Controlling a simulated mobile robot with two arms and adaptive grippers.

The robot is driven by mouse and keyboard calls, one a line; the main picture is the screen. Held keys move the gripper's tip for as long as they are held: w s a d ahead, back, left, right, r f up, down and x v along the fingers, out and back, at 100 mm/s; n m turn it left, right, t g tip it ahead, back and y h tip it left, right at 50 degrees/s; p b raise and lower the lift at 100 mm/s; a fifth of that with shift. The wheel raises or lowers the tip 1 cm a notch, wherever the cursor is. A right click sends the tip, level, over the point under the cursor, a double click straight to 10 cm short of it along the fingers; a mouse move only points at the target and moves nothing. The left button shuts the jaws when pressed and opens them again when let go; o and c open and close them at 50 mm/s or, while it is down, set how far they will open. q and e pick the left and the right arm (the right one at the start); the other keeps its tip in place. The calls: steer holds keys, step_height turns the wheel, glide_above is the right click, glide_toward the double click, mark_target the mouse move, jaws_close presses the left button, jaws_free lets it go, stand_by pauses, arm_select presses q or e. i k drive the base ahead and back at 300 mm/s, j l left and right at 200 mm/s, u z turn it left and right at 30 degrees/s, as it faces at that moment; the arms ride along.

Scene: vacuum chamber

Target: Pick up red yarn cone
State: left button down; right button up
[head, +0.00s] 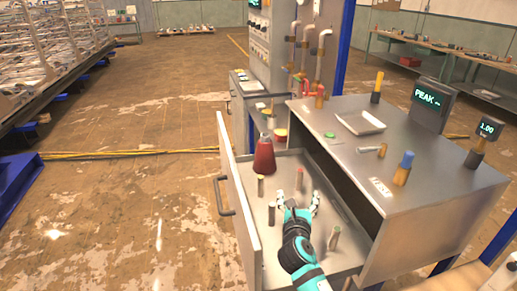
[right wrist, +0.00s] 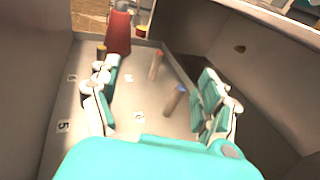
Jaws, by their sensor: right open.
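The red yarn cone (head: 265,158) stands upright at the far end of the open drawer (head: 238,205). It also shows at the top of the right wrist view (right wrist: 118,33), where its top is cut off. My right gripper (head: 298,203) is over the drawer, nearer than the cone and to its right. In the right wrist view its fingers (right wrist: 158,88) are spread wide with nothing between them held; the cone is beyond them, apart from the fingers. My left gripper is not in view.
Several short pegs stand in the drawer, among them a blue-topped one (right wrist: 173,100) and a red-topped one (right wrist: 156,64). The steel cabinet (head: 420,190) rises right of the drawer, with a tray (head: 360,123) on top. Open floor lies to the left.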

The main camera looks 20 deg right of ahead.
mark_target(264, 164)
steer(key=i, duration=1.1)
